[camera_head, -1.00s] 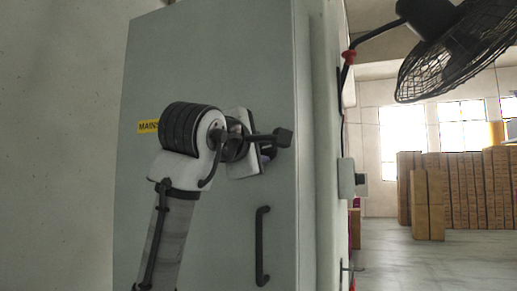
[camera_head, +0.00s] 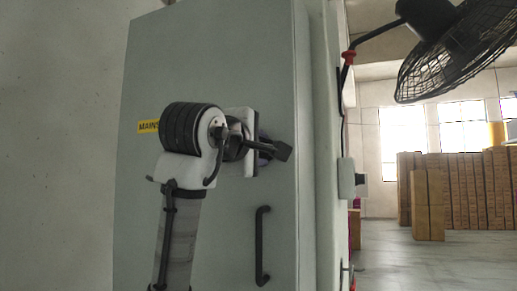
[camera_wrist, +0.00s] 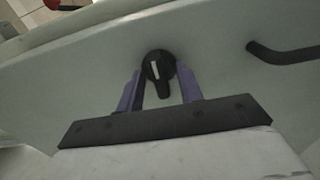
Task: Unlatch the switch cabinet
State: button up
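The switch cabinet (camera_head: 215,60) is a tall grey-green box with its door face towards me. In the wrist view its latch (camera_wrist: 158,66) is a round black knob with a white mark and a narrow grip pointing down in the picture. My gripper (camera_wrist: 160,88) is open, its two purple fingers on either side of the knob, with a visible gap at each side of the grip. I cannot tell how deep the fingers reach. In the head view my gripper (camera_head: 264,150) is at the door's right part, and my wrist hides the knob.
A black bar handle (camera_head: 262,245) is on the door below my gripper; it also shows in the wrist view (camera_wrist: 285,54). A yellow label (camera_head: 148,126) is on the door's left. A black fan (camera_head: 455,50) hangs at upper right. Stacked cartons (camera_head: 460,190) stand far behind on open floor.

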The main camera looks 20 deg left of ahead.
jog(key=shift+s, duration=0.1)
jog(key=s+b, duration=0.5)
jog(key=s, duration=0.8)
jog(key=shift+s+a, duration=0.25)
jog(key=shift+s, duration=0.1)
